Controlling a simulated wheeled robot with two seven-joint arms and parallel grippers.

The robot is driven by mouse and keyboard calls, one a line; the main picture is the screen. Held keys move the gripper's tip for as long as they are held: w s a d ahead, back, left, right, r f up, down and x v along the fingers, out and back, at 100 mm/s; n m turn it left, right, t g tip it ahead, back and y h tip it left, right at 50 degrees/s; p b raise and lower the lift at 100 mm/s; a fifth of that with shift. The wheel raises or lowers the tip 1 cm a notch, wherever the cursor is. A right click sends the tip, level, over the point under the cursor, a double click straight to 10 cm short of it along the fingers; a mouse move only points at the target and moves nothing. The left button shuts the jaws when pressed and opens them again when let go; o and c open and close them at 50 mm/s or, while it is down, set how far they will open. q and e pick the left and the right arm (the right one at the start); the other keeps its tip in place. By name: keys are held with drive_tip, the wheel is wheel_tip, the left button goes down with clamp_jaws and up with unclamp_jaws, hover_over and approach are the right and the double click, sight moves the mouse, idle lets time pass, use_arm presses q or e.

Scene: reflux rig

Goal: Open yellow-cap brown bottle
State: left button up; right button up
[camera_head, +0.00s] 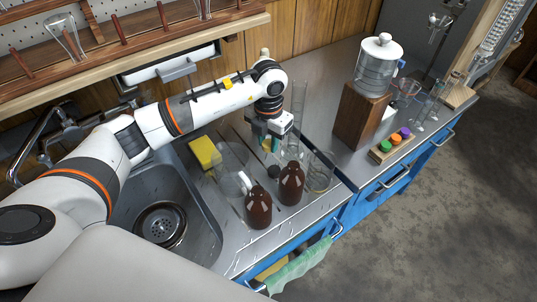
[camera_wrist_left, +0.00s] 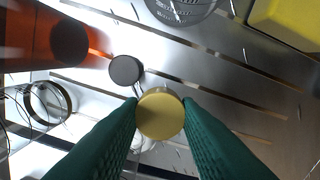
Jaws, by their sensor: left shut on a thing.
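My left gripper (camera_head: 270,145) is above the steel counter, behind the two brown bottles. In the wrist view its green fingertips (camera_wrist_left: 161,112) are shut on the round yellow cap (camera_wrist_left: 160,115). No brown glass shows directly around or under the cap. One brown bottle (camera_head: 258,208) stands upright at the front; another brown bottle (camera_head: 291,184) stands to its right. Part of a brown bottle shows in the wrist view (camera_wrist_left: 55,45), apart from the held cap. A dark round cap (camera_head: 274,172) is near the bottles; it also shows in the wrist view (camera_wrist_left: 125,70). My right gripper is out of view.
Clear glassware (camera_head: 235,182) stands left of the bottles, and a glass beaker (camera_head: 320,172) right. A yellow sponge (camera_head: 204,153) lies by the sink (camera_head: 140,205). Bare counter shows near the front right.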

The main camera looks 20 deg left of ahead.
sight(268, 161)
use_arm(q)
drive_tip(key=shift+f, duration=2.7)
drive_tip(key=shift+f, duration=0.1)
drive_tip(key=shift+f, duration=0.1)
drive_tip(key=o, duration=0.8)
wheel_tip(268, 161, up, 13)
drive_tip(key=shift+f, duration=0.2)
